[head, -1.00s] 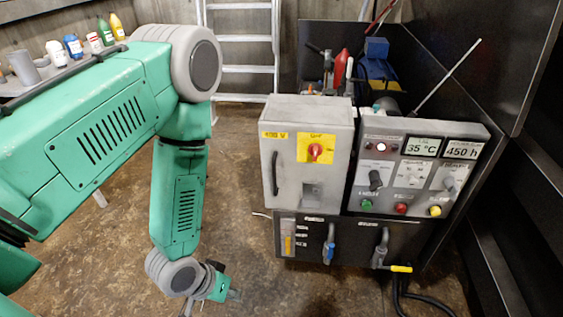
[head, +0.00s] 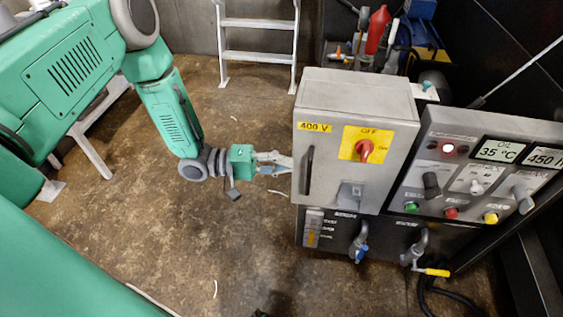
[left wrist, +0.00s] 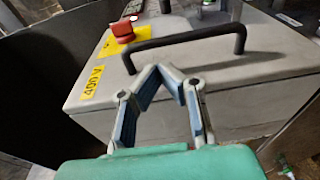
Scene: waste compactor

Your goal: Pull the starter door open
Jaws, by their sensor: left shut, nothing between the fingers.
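The starter door (head: 330,165) is the grey front of the box with a 400 V label. It looks closed. Its black bar handle (head: 309,170) stands upright near the door's left edge; in the left wrist view the handle (left wrist: 185,43) runs across the picture. My left gripper (head: 288,163) is at the left side of the box, close to the handle. In the left wrist view its fingertips (left wrist: 168,68) are together and empty, just below the handle bar in the picture. I cannot tell whether they touch it. My right gripper is not seen.
A red rotary switch (head: 365,150) on a yellow plate sits on the door, right of the handle. A control panel (head: 470,165) with buttons stands to the right. Valves (head: 358,245) stick out below. A ladder (head: 258,55) stands behind.

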